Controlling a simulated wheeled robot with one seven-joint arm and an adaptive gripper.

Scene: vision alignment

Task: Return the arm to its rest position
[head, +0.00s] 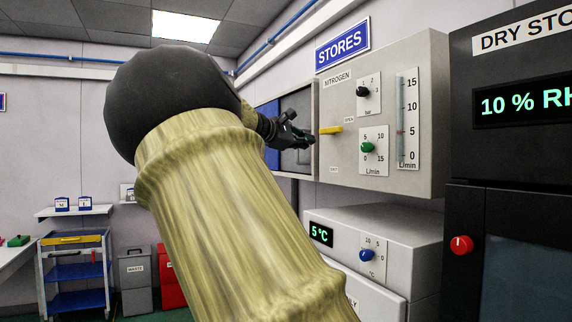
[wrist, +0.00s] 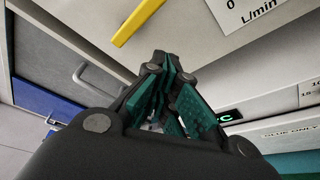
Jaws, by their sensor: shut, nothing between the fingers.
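My gripper (head: 306,138) is at the end of my arm, which crosses the middle of the head view. It is beside the left edge of the nitrogen panel (head: 345,185), a little left of the yellow lever (head: 331,130), and apart from it. In the wrist view my gripper (wrist: 160,62) has its green-padded fingers together with nothing between them. The yellow lever also shows in the wrist view (wrist: 137,22), above the fingertips. The lever points sideways, near the OPEN mark.
A cooling unit (head: 425,255) reading 5 °C stands below the panel. A dark dry store cabinet (head: 460,215) with a red knob (head: 461,245) is at the right. A blue trolley (head: 75,271) and grey waste bin (head: 135,270) stand at the left. Open floor is mostly hidden.

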